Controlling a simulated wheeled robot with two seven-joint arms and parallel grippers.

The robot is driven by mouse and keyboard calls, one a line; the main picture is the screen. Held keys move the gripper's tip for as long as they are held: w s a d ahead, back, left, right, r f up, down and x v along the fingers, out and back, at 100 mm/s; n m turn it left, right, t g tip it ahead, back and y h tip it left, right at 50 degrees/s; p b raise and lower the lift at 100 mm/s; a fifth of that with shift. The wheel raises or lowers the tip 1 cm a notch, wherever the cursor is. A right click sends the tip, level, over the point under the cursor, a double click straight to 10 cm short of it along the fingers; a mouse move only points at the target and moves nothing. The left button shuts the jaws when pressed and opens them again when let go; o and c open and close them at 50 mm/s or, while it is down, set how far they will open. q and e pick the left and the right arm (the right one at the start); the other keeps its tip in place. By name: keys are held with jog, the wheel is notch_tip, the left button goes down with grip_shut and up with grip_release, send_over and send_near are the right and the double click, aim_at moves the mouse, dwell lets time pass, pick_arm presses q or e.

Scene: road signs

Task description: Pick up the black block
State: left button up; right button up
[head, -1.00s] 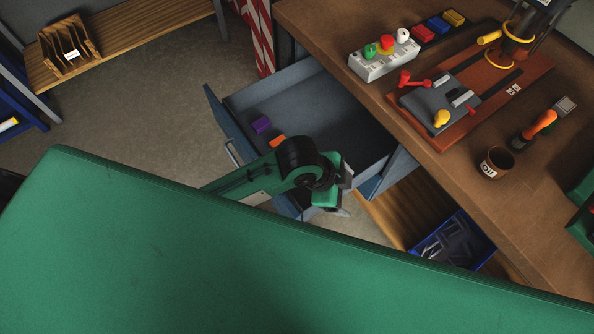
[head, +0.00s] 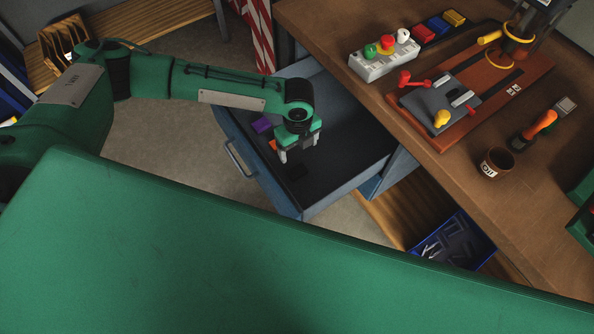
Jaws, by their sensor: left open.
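The black block (head: 299,172) is a small dark shape on the floor of the open drawer (head: 345,188), hard to tell from the dark drawer bottom. My left gripper (head: 298,153) reaches over the drawer from the left, fingers pointing down, open with nothing visible between them. In the picture its fingertips are just above the black block; I cannot tell the exact height gap. My right gripper is not in view.
A purple block (head: 262,125) and a partly hidden orange block (head: 273,145) lie in the drawer, left of my gripper. The drawer walls surround them. The wooden workbench (head: 450,180) stands to the right, with a button box (head: 383,62) and a cup (head: 495,163).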

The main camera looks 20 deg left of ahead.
pick_arm(q)
send_over(296, 169)
notch_tip(296, 169, down, 8)
jog(key=shift+s+f+p, duration=0.1)
jog(key=shift+f+p, duration=0.05)
jog(key=shift+p, duration=0.2)
jog(key=shift+f, duration=0.55)
notch_tip(296, 169, down, 4)
jog(key=shift+f+p, duration=0.15)
jog(key=shift+p, duration=0.35)
jog(key=c, duration=1.1)
jog(key=shift+c, duration=0.2)
